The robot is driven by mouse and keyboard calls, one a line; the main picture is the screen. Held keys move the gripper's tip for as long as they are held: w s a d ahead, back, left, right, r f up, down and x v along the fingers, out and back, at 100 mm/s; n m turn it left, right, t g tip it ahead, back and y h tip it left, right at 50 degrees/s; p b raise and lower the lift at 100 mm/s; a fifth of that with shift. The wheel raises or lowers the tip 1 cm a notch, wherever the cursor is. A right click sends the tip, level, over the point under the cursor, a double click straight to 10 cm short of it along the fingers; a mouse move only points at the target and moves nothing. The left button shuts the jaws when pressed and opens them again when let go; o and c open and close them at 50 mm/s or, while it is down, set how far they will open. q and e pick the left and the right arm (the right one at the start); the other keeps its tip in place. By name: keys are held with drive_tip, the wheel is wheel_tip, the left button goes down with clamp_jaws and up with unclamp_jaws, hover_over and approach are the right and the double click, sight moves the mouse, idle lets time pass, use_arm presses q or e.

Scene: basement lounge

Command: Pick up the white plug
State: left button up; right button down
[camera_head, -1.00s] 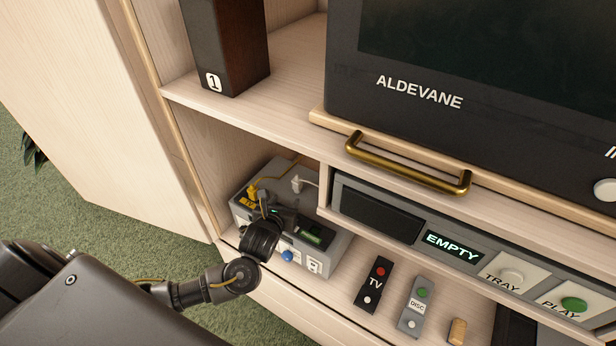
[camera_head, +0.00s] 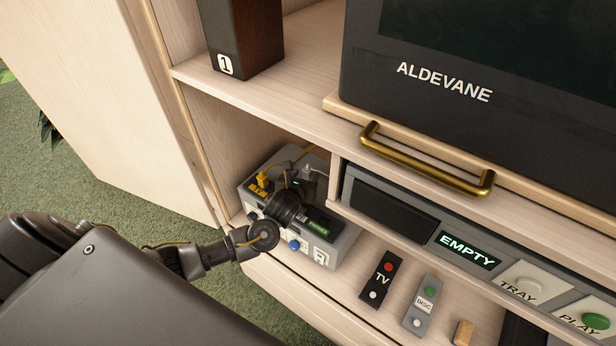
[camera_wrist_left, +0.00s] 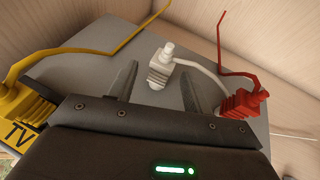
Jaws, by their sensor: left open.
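The white plug (camera_wrist_left: 160,72) stands on top of a grey power box (camera_head: 338,243) in the lower left shelf bay. It also shows in the head view (camera_head: 309,172), partly behind my gripper. In the left wrist view a white cord runs from it to the right. My left gripper (camera_wrist_left: 158,85) is open, with one finger on each side of the plug and a gap on both sides. In the head view the left gripper (camera_head: 300,180) reaches over the box. My right gripper is out of view.
A yellow plug (camera_wrist_left: 18,103) marked TV sits left of the gripper, and a red plug (camera_wrist_left: 244,103) sits close on its right. A shelf edge (camera_head: 270,115) overhangs the box. A TV remote (camera_head: 381,276) and a disc remote (camera_head: 421,304) lie to the right.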

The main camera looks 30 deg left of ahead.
sight(307, 173)
use_arm(q)
drive_tip(key=x, duration=0.4)
drive_tip(key=shift+w+d+f, duration=0.1)
drive_tip(key=shift+w, duration=0.3)
drive_tip(key=c, duration=1)
drive_tip(key=shift+c, duration=0.2)
drive_tip(key=shift+r, duration=0.35)
wheel_tip(307, 173, up, 3)
drive_tip(key=shift+f, duration=0.15)
drive_tip(key=s+a+r, duration=0.5)
drive_tip(key=s+r, duration=0.4)
drive_tip(key=s, duration=0.4)
drive_tip(key=shift+r+p, duration=0.3)
drive_tip(key=shift+p, duration=0.15)
